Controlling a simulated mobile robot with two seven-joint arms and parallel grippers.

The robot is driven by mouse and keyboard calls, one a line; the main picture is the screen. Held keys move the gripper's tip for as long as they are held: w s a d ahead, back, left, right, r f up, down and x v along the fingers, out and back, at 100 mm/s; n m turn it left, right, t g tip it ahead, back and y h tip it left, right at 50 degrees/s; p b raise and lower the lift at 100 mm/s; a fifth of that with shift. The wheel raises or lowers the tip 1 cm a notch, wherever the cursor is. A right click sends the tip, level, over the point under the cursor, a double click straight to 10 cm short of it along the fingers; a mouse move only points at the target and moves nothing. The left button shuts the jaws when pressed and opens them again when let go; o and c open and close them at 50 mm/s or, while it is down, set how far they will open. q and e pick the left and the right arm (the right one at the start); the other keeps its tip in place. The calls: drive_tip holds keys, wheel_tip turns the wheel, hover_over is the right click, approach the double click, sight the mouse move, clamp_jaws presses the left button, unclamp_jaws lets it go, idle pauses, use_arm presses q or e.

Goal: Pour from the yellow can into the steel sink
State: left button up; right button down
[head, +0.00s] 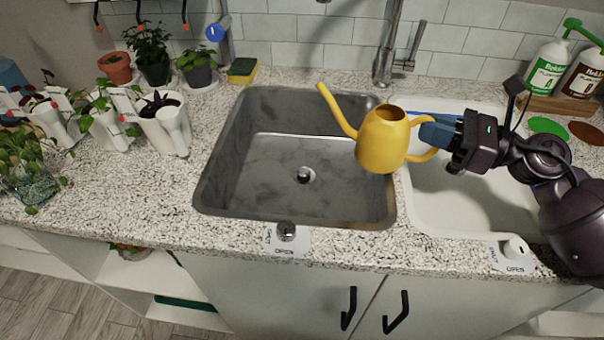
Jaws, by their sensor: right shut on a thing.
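The yellow can (382,141) is a small watering can with a long spout pointing up and to the left. My right gripper (428,136) comes in from the right and is shut on the can's handle side. The can is held nearly upright over the right part of the steel sink (230,160), with its spout tip above the basin's back half. The steel sink is a rectangular grey basin with a drain (303,175) in its floor. The can's contents are not visible, and no liquid shows leaving the spout. My left gripper is out of view.
A white basin (440,205) adjoins the steel sink on the right. A tall tap (388,45) stands behind. Potted plants (165,122) line the left counter; a sponge (242,69) lies behind the sink. Bottles (547,68) stand back right. A round knob (286,231) sits at the front edge.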

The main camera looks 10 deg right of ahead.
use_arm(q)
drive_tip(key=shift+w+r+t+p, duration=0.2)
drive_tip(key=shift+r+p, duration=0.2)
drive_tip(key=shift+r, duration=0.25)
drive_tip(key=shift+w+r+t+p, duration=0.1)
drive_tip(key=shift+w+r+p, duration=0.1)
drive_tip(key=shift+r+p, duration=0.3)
use_arm(e)
drive_tip(key=s+d+r, duration=0.2)
drive_tip(key=d+r, duration=0.1)
drive_tip(key=shift+s+d, duration=0.15)
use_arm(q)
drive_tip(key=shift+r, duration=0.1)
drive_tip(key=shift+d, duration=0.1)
